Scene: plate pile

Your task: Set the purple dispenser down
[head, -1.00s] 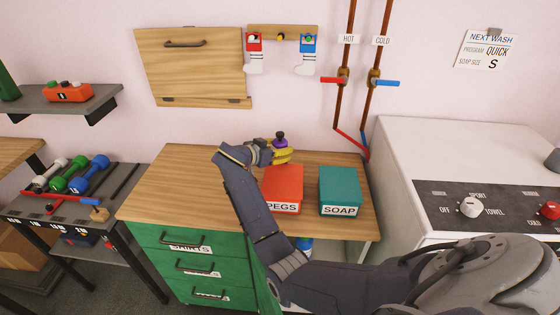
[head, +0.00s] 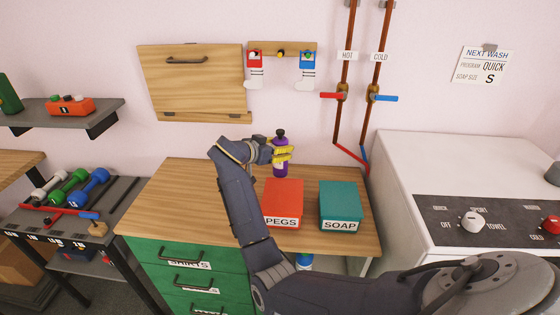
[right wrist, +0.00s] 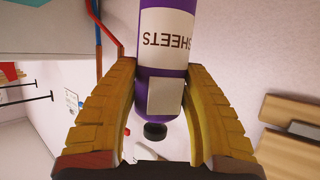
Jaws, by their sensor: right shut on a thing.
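The purple dispenser (head: 280,168), a bottle with a dark cap, is upright in the head view, behind the red PEGS box (head: 283,195). My right gripper (head: 284,153) is shut on it, with its yellow fingers around the upper body. In the right wrist view the dispenser (right wrist: 174,55) lies between both fingers (right wrist: 165,80), its SHEETS label showing upside down and its dark cap towards the palm. Its base shows close above the wooden counter (head: 190,195); I cannot tell whether it touches. My left gripper is not in view.
The teal SOAP box (head: 340,200) stands right of the PEGS box. The counter left of my arm is clear. A white washer (head: 450,160) stands at the right, and red and blue pipes (head: 350,155) run down the wall behind.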

